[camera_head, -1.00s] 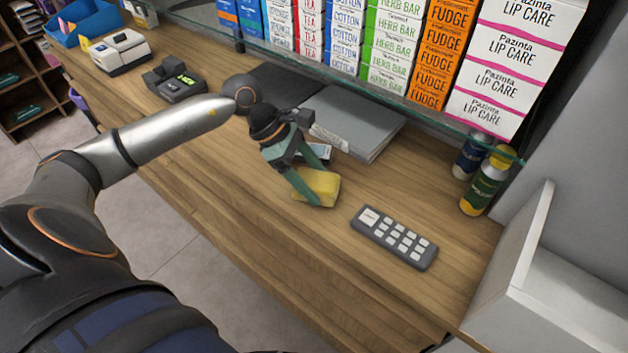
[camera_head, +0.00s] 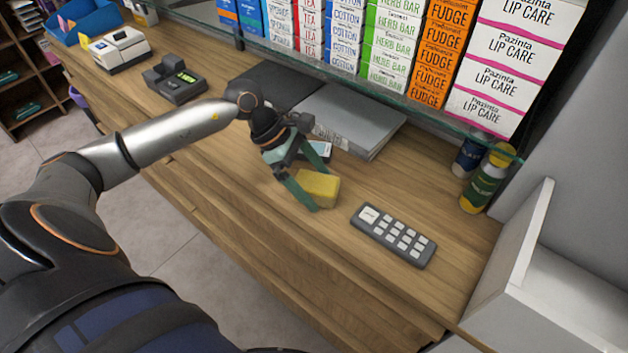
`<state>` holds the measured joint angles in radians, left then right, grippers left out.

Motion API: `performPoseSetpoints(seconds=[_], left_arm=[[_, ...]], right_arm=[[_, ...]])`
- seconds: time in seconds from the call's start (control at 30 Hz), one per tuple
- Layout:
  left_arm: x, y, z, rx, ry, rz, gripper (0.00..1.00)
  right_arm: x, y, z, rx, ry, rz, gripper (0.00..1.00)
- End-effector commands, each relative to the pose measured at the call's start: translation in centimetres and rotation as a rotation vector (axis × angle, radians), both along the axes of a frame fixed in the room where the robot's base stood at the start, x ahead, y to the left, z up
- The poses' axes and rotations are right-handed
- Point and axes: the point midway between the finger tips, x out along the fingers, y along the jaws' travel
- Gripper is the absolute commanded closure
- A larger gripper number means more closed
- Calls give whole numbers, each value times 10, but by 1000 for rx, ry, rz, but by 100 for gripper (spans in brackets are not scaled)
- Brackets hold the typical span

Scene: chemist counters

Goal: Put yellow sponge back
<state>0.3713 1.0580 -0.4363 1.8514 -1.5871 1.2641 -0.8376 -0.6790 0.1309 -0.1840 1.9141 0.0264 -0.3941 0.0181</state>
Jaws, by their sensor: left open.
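The yellow sponge (camera_head: 319,187) lies on the wooden counter (camera_head: 270,235), near the counter's middle. My left gripper (camera_head: 318,182) is right at the sponge, with its green fingers pointing down and spread open. One finger is at the sponge's near left side; the other is behind it at the far side and partly hidden. I cannot tell whether the fingers touch the sponge. My right gripper is not in view.
A grey keypad (camera_head: 393,235) lies right of the sponge. A grey binder (camera_head: 350,120) lies behind it, below a glass shelf of boxes. Two bottles (camera_head: 487,178) stand at the right by a white panel. A small card terminal (camera_head: 176,82) is further left.

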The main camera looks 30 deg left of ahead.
Motion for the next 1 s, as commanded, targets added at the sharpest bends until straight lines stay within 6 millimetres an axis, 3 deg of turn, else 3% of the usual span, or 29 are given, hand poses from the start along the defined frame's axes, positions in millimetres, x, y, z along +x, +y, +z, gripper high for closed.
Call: performPoseSetpoints(seconds=[0.17,0.6,1.0], left_arm=[[-2,11,15,4,-2,2,0],[-18,58,86,2,-1,3,0],[-21,66,100,-1,0,0,0]], right_arm=[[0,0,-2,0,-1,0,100],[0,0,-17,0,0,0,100],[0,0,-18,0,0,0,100]])
